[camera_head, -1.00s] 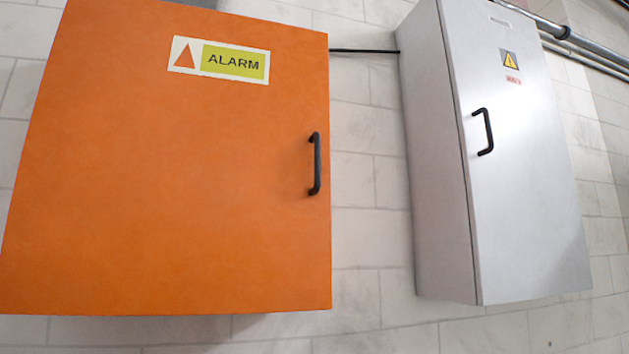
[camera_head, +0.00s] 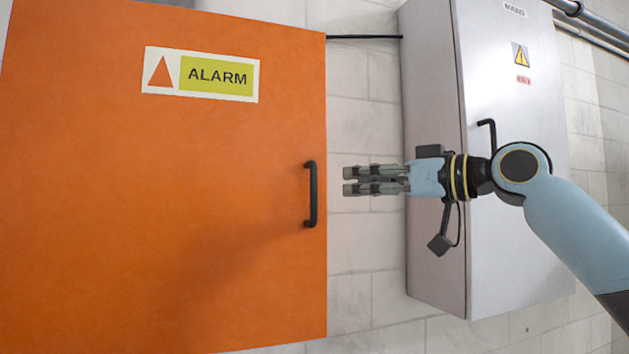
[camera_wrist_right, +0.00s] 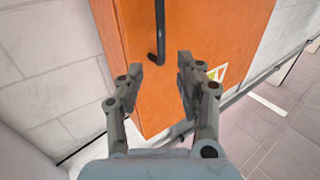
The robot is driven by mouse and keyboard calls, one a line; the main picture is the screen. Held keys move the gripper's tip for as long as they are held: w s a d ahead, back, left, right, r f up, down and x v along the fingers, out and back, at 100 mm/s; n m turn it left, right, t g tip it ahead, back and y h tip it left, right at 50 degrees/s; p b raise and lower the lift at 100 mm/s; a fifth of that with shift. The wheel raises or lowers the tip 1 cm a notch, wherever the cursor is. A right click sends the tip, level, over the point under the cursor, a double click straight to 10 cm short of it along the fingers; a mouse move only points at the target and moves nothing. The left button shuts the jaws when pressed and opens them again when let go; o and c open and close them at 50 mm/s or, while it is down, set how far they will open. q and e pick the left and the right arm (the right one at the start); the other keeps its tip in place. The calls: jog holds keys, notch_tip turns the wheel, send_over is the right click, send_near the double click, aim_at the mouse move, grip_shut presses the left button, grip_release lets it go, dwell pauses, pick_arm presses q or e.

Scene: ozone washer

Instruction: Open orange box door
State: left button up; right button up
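The orange box (camera_head: 160,220) with an ALARM label fills the left of the head view. Its door looks closed. A black vertical bar handle (camera_head: 311,194) is near the door's right edge. My right gripper (camera_head: 348,180) points left, a short way right of the handle and apart from it in the picture. In the right wrist view, my right gripper (camera_wrist_right: 162,64) has its two fingers spread with nothing between them. The handle (camera_wrist_right: 159,35) shows beyond the fingertips, on the orange box (camera_wrist_right: 220,40). My left gripper is not seen.
A grey cabinet (camera_head: 435,230) with a warning sign hangs to the right, behind my right arm, which partly covers its black handle (camera_head: 488,132). A black cable (camera_head: 363,36) runs between box and cabinet. White brick wall (camera_head: 360,270) shows between them.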

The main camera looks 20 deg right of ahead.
aim_at(313, 186)
jog(key=p+x, duration=0.3)
jog(key=x, duration=0.7)
jog(key=shift+a+f, duration=0.1)
grip_shut()
